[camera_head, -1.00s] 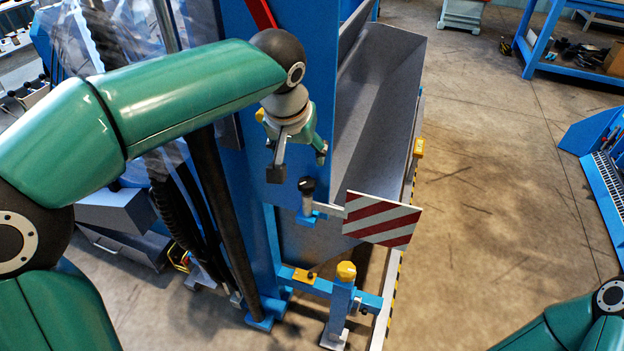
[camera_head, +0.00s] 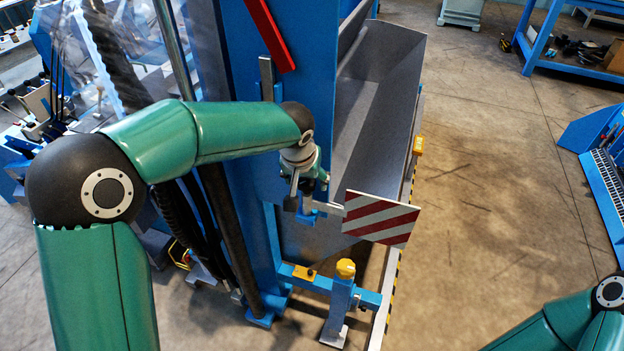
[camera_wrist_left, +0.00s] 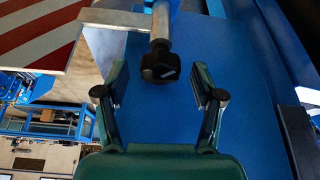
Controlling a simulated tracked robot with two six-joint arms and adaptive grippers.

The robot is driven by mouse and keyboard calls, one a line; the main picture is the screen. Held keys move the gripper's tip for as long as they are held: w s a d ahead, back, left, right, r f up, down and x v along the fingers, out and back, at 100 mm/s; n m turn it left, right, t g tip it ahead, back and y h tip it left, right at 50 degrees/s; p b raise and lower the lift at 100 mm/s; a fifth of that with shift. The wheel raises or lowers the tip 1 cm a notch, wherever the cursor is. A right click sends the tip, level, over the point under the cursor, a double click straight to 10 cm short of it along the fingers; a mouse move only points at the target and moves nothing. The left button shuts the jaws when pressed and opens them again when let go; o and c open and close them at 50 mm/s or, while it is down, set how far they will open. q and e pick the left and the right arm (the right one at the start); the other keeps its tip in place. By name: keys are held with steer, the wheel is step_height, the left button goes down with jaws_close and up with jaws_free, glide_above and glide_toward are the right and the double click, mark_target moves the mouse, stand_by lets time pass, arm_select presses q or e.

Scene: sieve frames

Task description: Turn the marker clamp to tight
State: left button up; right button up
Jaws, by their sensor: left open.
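The marker clamp's black knob (camera_wrist_left: 160,66), with a short white mark on it, sits at the end of a metal post (camera_wrist_left: 160,22) in the left wrist view. A flat bar joins the post to the red-and-white striped marker board (camera_head: 380,218), which also shows in the left wrist view (camera_wrist_left: 38,32). My left gripper (camera_wrist_left: 160,84) is open, one finger on each side of the knob's line and apart from it. In the head view my left gripper (camera_head: 305,185) covers the knob. My right arm shows at the lower right; its gripper is out of view.
A blue column (camera_head: 268,180) stands close beside the clamp, with a red bar (camera_head: 268,35) on it. A grey chute (camera_head: 385,90) is behind the board. A yellow-capped blue post (camera_head: 345,270) stands below.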

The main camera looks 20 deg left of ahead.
arm_select(q)
steer(key=shift+c, duration=0.3)
steer(key=c, duration=1.1)
steer(key=m+h+p, duration=0.1)
steer(key=m, duration=0.2)
steer(key=shift+a+r, duration=0.1)
steer(key=shift+r, duration=0.05)
steer(key=shift+m+h+p, duration=0.3)
steer(key=shift+m+h, duration=0.1)
steer(key=shift+m, duration=0.3)
steer(key=o, duration=1.2)
steer(key=shift+c, duration=0.2)
steer(key=v, duration=1.1)
steer(key=shift+r, duration=0.4)
